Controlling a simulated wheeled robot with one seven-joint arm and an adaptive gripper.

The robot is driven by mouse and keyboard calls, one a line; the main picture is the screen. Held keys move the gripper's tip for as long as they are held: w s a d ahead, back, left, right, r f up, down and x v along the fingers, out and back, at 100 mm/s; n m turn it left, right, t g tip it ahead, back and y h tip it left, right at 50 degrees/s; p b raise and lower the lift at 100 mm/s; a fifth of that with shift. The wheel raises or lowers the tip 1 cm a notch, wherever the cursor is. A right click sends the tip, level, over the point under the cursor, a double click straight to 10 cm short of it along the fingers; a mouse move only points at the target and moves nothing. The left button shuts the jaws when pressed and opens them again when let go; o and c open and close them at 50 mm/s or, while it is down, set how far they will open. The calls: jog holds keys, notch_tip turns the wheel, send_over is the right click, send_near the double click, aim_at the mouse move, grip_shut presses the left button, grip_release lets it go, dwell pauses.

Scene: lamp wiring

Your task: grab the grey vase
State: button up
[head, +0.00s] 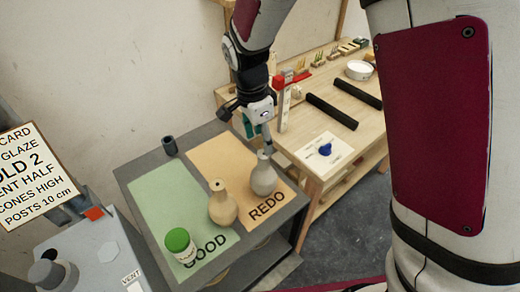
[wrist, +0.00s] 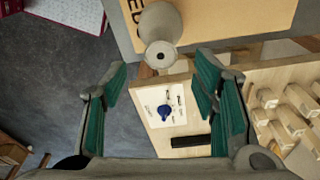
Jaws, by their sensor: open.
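The grey vase (head: 263,180) stands upright on the orange REDO area (head: 215,155) of a dark grey bench top. In the wrist view the vase (wrist: 160,24) shows at the top centre, its round mouth facing the camera. My gripper (head: 266,146) is just above and behind the vase's neck in the head view. In the wrist view my gripper (wrist: 162,78) is open, with green-padded fingers left and right. The vase lies beyond the fingertips, roughly centred between them, and nothing is in the grip.
A tan vase (head: 222,205) stands close left of the grey one. A green-lidded jar (head: 180,245) sits on the green GOOD area (head: 165,205). A dark cup (head: 170,146) stands at the back edge. A wooden table (head: 300,135) with black bars and a blue knob is to the right.

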aim_at(263, 154)
jog(key=f, duration=0.6)
jog(key=d+f, duration=0.1)
jog(key=f, duration=0.2)
jog(key=shift+w+f+p, duration=0.2)
jog(key=shift+w+p, duration=0.1)
jog(key=shift+p, duration=0.05)
jog(key=shift+c, duration=0.6)
grip_shut()
